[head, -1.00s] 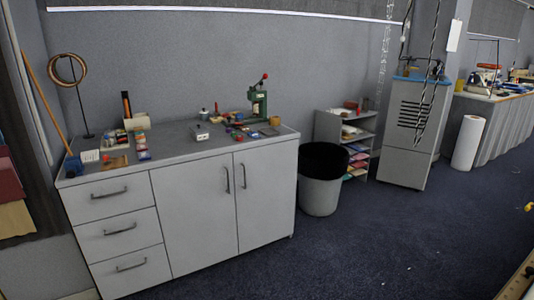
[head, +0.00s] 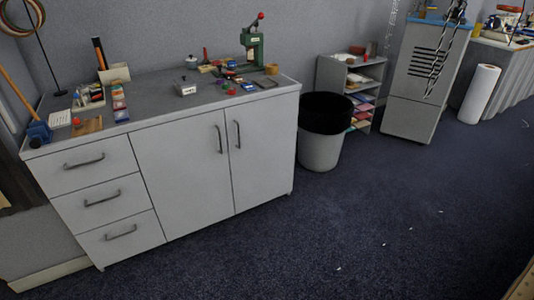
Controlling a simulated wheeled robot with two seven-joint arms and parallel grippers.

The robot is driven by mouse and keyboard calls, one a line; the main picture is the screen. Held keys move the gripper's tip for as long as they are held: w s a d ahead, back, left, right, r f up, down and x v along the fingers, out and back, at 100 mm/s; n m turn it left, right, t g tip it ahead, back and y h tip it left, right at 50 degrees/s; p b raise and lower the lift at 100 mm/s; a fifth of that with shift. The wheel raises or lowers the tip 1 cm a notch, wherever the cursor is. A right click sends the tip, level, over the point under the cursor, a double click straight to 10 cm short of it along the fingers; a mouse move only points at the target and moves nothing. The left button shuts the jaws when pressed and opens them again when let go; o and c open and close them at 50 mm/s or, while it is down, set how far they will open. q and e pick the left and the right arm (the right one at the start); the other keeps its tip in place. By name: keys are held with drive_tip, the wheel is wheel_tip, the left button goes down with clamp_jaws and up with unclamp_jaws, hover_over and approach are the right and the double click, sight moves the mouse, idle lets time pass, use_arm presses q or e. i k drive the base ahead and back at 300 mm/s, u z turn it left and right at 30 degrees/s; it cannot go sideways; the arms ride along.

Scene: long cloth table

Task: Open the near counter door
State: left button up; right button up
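A light grey counter (head: 170,90) with a darker top stands at the left against the wall. Its front has two doors side by side, a left door (head: 180,180) and a right door (head: 265,160). Both look shut. The left door has a dark vertical handle (head: 219,138) near its right edge, and the right door has a matching handle (head: 238,134) near its left edge. Several drawers (head: 90,200) with horizontal handles fill the left part of the front. Neither of my grippers shows in the head view.
A bin with a black liner (head: 321,150) stands right of the counter, beside a small shelf unit (head: 335,75). A grey cabinet (head: 405,115) and a white roll (head: 479,95) stand farther right. Dark carpet (head: 330,230) before the counter is mostly clear, with small white scraps.

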sight(261, 134)
drive_tip(key=u, duration=0.5)
drive_tip(key=i, duration=0.85)
drive_tip(key=u, duration=0.35)
